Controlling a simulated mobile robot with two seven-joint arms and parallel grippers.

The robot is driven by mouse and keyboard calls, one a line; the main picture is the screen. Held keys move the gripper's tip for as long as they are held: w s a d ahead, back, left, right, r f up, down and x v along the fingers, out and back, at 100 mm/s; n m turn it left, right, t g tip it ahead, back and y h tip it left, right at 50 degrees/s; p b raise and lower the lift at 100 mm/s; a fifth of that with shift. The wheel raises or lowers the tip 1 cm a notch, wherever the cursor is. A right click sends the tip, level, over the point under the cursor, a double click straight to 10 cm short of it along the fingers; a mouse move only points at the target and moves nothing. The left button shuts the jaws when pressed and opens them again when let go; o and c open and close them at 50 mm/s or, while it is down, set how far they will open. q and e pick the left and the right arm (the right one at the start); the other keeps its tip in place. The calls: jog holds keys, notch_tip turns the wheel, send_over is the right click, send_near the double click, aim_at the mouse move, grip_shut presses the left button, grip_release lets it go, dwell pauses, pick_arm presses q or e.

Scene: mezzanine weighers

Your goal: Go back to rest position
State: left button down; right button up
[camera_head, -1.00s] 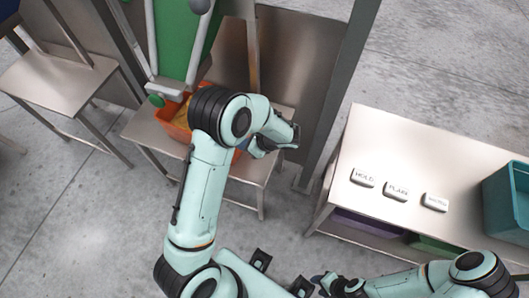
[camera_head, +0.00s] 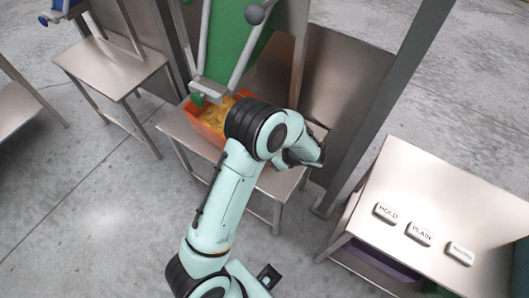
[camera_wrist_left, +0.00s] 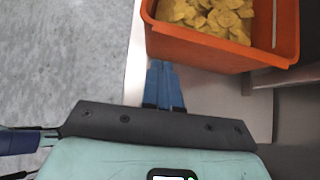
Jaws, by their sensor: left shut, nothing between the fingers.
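My left arm reaches up through the middle of the head view. Its gripper (camera_head: 308,156) is small there and partly hidden by the wrist, over the right part of a metal stand. In the left wrist view the blue fingers (camera_wrist_left: 164,85) are together with nothing between them. They lie just outside an orange bin (camera_wrist_left: 205,48), above the metal surface (camera_wrist_left: 135,70). The bin (camera_head: 205,126) also shows in the head view, partly behind my arm, and holds yellow chip-like pieces (camera_wrist_left: 210,14). My right gripper is out of view.
A green chute (camera_head: 232,38) with grey bars rises behind the bin. A grey post (camera_head: 385,100) stands to its right. A bench (camera_head: 430,180) at the right carries blocks marked HOLD (camera_head: 387,212) and PLAIN (camera_head: 420,233), plus another. A metal table (camera_head: 108,66) stands left. Open floor lies at lower left.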

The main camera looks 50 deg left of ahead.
pick_arm(q)
jog(key=v, duration=1)
jog(key=shift+d, duration=0.25)
jog(key=s+d+f+n+h, duration=0.6)
jog(key=s+d+f+n, duration=0.2)
jog(key=f, duration=0.5)
jog(key=s+d+f+n+h, duration=0.6)
jog(key=s+d+f+n, duration=0.2)
jog(key=s+f+n, duration=0.3)
jog(key=s+f, duration=0.3)
jog(key=shift+n+t, duration=0.4)
jog(key=shift+s, duration=0.1)
